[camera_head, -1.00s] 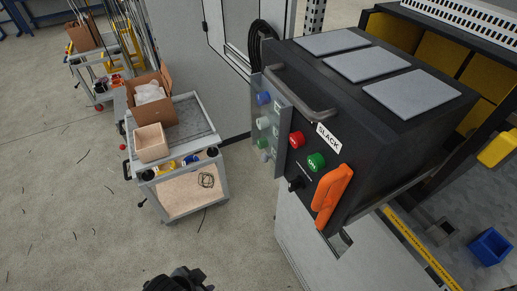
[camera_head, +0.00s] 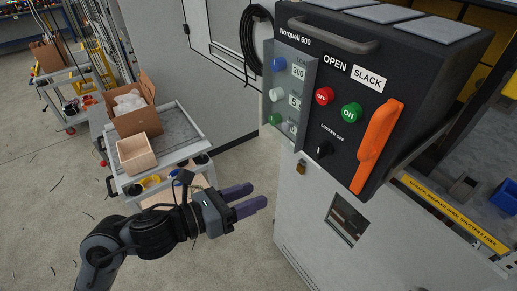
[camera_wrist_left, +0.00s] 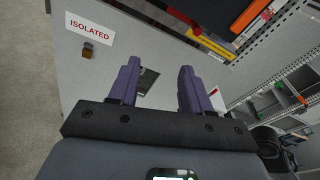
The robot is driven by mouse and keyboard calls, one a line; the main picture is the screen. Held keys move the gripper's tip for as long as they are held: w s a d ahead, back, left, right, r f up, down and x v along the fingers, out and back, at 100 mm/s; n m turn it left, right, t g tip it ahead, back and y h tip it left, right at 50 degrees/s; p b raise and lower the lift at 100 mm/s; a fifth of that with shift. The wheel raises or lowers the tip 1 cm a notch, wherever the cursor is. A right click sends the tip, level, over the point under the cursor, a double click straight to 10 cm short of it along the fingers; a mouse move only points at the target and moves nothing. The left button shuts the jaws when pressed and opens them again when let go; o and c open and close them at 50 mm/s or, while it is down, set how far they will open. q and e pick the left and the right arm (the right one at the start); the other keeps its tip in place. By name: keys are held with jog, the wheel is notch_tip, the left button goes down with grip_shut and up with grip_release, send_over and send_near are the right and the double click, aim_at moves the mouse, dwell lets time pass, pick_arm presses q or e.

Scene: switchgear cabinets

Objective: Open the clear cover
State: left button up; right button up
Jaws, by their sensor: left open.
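The clear cover (camera_head: 310,92) is a see-through pane on the left part of the black front panel (camera_head: 340,130) in the head view. It lies in front of blue, white and green buttons and small number displays, and looks closed. My left gripper (camera_head: 258,195) has purple fingers, open and empty. It is below and left of the cover, apart from it, in front of the grey cabinet. In the left wrist view the open fingers (camera_wrist_left: 160,68) point at the cabinet front; the cover is not visible there. My right gripper is not in view.
A red OFF button (camera_head: 324,96), a green ON button (camera_head: 351,113), a black knob (camera_head: 324,149) and an orange handle (camera_head: 377,145) sit right of the cover. A grey bar handle (camera_head: 335,38) is above. A cart (camera_head: 183,130) with boxes stands left.

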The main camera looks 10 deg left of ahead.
pick_arm(q)
notch_tip(320, 180, up, 6)
jog(key=w+a+m+t+b, duration=0.1)
jog(key=w+a+m+b, duration=0.1)
jog(key=t, duration=0.1)
send_near(284, 128)
jog(key=shift+m+h, duration=0.3)
jog(key=p+x, duration=0.2)
jog(key=x, duration=0.5)
jog(key=shift+w+d+f, duration=0.1)
jog(key=shift+w+d, duration=0.05)
jog(key=shift+w, duration=0.1)
jog(key=shift+w+d+f, duration=0.1)
jog(key=shift+w+d, duration=0.3)
jog(key=shift+d, duration=0.1)
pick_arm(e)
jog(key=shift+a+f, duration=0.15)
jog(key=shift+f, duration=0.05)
pick_arm(q)
grip_shut()
